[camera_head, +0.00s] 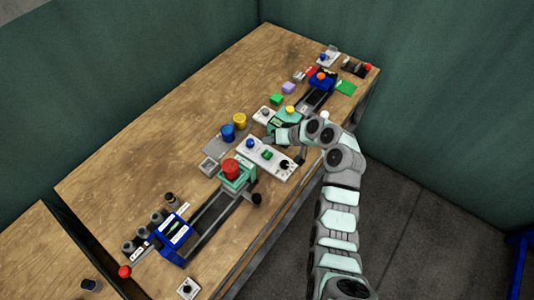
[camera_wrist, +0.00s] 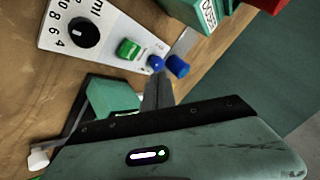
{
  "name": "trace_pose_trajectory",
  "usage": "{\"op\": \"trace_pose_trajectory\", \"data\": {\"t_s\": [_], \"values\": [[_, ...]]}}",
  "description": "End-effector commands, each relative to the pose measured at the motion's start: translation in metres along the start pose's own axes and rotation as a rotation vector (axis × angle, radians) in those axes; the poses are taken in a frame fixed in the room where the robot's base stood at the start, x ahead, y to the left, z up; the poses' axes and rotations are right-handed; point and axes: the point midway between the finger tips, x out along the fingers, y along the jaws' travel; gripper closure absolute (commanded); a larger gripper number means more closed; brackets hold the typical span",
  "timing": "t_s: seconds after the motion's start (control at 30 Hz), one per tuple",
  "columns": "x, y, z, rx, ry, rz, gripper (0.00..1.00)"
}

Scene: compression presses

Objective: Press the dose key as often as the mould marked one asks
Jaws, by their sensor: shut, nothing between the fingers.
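A pale control panel (camera_head: 267,157) lies mid-bench with a blue key (camera_head: 250,143), a green key (camera_head: 267,155) and a black knob (camera_head: 285,164). In the wrist view the panel (camera_wrist: 108,32) shows its knob (camera_wrist: 84,32) with a scale marked in ml, the green key (camera_wrist: 129,48) and the blue key (camera_wrist: 156,63). My gripper (camera_wrist: 157,82) is shut and empty, its fingertips close to the blue key; I cannot tell whether they touch. In the head view my gripper (camera_head: 271,138) is beside the panel. Two blue moulds, one near (camera_head: 172,240) and one far (camera_head: 321,80), have markings too small to read.
Rails (camera_head: 215,215) run toward the near mould. The back left of the bench is clear.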

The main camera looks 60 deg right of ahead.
Motion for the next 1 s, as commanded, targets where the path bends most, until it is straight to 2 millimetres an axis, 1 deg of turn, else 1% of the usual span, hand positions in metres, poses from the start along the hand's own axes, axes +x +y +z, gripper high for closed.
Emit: {"op": "trace_pose_trajectory", "data": {"t_s": [0.77,0.87,0.97,1.0], "values": [[-0.001,0.000,-0.001,0.013,0.000,-0.001,1.00],[-0.005,-0.001,-0.004,0.091,-0.002,-0.003,1.00],[-0.011,-0.001,-0.010,0.260,-0.003,-0.009,1.00],[-0.014,-0.002,-0.014,0.349,-0.003,-0.011,1.00]]}}
